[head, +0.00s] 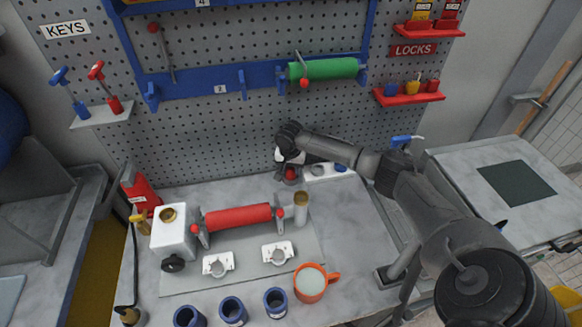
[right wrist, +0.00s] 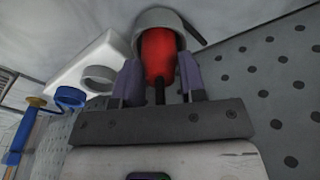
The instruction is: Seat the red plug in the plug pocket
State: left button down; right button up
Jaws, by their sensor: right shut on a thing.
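The red plug (head: 291,173) is at the back of the bench, below my right gripper (head: 288,158). In the right wrist view the red plug (right wrist: 159,55) sits between the two fingers of my right gripper (right wrist: 160,82), which is shut on it. A dark stem points back toward the palm. A grey round cup (right wrist: 150,19), which looks like a pocket, surrounds the plug's far end. I cannot tell how deep the plug sits in it. My left gripper is not in view.
A white holder (head: 330,172) with grey and blue rings stands right beside the plug. The pegboard wall (head: 230,140) rises close behind. A red roller (head: 238,217) on its stand, an orange mug (head: 311,283) and several blue cups are nearer the front.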

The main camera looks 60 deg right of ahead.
aim_at(290, 169)
jog(key=o, duration=0.9)
jog(key=shift+r, duration=0.15)
jog(key=r, duration=0.5)
jog(key=shift+s+a+r, duration=0.1)
jog(key=shift+a+r, duration=0.2)
jog(key=shift+r, duration=0.05)
jog(key=shift+a+r+p, duration=0.15)
jog(key=shift+r+p, duration=0.15)
jog(key=shift+r, duration=0.55)
